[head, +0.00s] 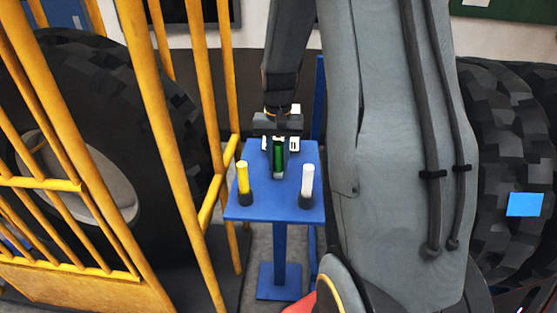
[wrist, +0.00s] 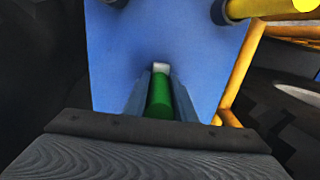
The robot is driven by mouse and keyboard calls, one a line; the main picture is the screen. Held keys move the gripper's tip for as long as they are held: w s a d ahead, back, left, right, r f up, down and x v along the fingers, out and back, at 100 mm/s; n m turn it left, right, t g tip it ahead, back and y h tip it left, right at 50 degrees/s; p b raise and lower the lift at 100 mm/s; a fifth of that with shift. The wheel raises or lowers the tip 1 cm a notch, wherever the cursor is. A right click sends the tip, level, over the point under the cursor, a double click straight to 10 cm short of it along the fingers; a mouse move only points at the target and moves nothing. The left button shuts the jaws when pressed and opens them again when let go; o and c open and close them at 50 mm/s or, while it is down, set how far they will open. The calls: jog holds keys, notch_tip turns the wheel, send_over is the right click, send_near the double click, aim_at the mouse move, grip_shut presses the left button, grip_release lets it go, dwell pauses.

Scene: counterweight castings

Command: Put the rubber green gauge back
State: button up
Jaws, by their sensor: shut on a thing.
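The green gauge (head: 278,158) is a slim upright green rod above the blue stand top (head: 260,208). My gripper (head: 279,168) is shut on it, with one finger on each side. In the wrist view the green gauge (wrist: 160,97) lies between the two grey fingers (wrist: 160,92), with a small pale patch just past its end. The gauge's lower end is hidden, so I cannot tell whether it touches the stand or sits in a holder. A yellow gauge (head: 242,178) and a white gauge (head: 307,180) stand upright in dark holders to the left and right.
A yellow railing (head: 170,150) stands close to the left of the stand, with a large black tyre (head: 85,90) behind it. Another large tyre (head: 500,150) with a blue square is at the right. The stand's front is bare.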

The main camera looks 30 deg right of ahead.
jog(key=o, duration=0.9)
jog(key=shift+f, duration=0.1)
notch_tip(320, 180, up, 12)
jog(key=shift+w+r+b, duration=0.1)
jog(key=shift+r+b, duration=0.1)
jog(key=shift+b, duration=0.95)
